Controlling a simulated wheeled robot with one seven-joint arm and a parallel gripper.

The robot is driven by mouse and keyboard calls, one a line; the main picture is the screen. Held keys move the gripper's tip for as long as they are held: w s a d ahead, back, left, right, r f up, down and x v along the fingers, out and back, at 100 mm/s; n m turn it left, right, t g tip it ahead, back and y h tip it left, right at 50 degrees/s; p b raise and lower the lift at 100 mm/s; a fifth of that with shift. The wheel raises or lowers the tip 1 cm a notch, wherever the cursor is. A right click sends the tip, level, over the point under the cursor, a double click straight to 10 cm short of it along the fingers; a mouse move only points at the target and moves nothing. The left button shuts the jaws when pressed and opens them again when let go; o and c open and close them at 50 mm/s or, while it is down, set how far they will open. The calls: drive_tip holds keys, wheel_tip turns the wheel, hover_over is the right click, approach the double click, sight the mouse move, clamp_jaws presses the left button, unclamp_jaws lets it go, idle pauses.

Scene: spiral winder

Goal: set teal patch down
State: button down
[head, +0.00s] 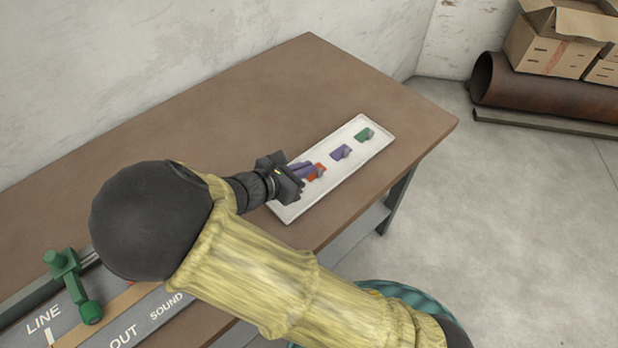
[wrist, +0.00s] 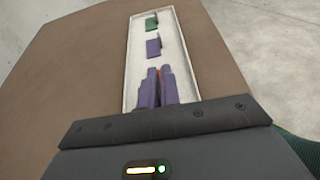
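No patch that is plainly teal shows; the nearest in colour is a green patch (head: 364,134) at the far end of the white tray (head: 291,211). It also shows in the wrist view (wrist: 151,22). A purple patch (head: 341,152) lies in the middle of the tray. A red-orange patch (head: 317,172) is at the near part, partly hidden by my gripper (head: 306,169). In the wrist view, my gripper's purple fingers (wrist: 158,78) stand close together over the red patch. Whether anything is between them is hidden.
The tray lies on a brown table (head: 300,75), near its right edge. A green-handled device (head: 78,285) on a labelled panel is at lower left. The table behind the tray is clear.

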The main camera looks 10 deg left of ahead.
drive_tip(key=shift+w+f, duration=0.1)
drive_tip(key=shift+f, duration=0.7)
drive_tip(key=shift+s+a, duration=0.1)
drive_tip(key=shift+s, duration=0.15)
drive_tip(key=shift+w+f, duration=0.15)
drive_tip(key=shift+f, duration=0.2)
drive_tip(key=shift+f+b, duration=0.3)
drive_tip(key=shift+f, duration=1.2)
drive_tip(key=c, duration=1.6)
unclamp_jaws()
